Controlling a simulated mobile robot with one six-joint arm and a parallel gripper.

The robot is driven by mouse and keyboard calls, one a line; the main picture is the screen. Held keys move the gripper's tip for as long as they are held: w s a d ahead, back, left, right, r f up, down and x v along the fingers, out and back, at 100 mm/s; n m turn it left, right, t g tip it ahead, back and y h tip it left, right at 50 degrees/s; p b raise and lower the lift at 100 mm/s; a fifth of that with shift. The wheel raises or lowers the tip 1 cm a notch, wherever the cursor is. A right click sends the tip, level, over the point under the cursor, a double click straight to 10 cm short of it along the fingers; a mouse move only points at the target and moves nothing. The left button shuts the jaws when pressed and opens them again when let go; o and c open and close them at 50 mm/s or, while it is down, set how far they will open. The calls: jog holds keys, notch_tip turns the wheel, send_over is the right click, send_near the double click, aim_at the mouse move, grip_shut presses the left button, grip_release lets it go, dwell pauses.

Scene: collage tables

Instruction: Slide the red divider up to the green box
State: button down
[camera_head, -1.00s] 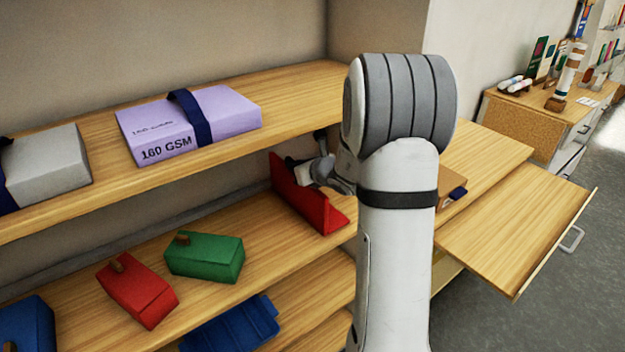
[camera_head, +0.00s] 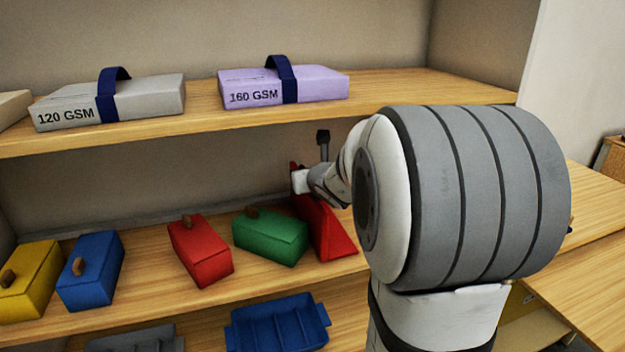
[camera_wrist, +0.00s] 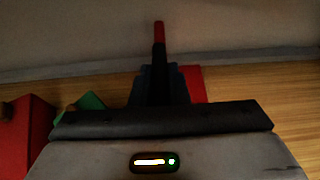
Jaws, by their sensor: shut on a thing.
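The red divider (camera_head: 326,232) stands upright on the middle shelf, just right of the green box (camera_head: 270,238). In the head view the two look very close; I cannot tell whether they touch. My gripper (camera_head: 299,182) is shut on the divider's upper part. In the wrist view the gripper (camera_wrist: 158,78) has the thin red divider (camera_wrist: 159,33) between its fingers, and the divider's red foot shows to the right. The green box (camera_wrist: 91,101) shows there to the left, mostly hidden behind my gripper.
A red box (camera_head: 200,250), a blue box (camera_head: 91,270) and a yellow box (camera_head: 28,282) stand farther left on the same shelf. The shelf above holds a purple pack (camera_head: 320,84) and a grey pack (camera_head: 150,96). A blue tray (camera_head: 277,322) lies below.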

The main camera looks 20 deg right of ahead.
aim_at(318, 202)
jog(key=shift+r, duration=0.1)
jog(key=c, duration=1.4)
grip_release()
jog(key=shift+d, duration=0.15)
jog(key=p+v, duration=0.1)
jog(key=v, duration=0.5)
jog(key=shift+s+r+p, duration=0.15)
jog(key=shift+s+p, duration=0.2)
jog(key=shift+s+r, duration=0.1)
jog(key=shift+s, duration=0.4)
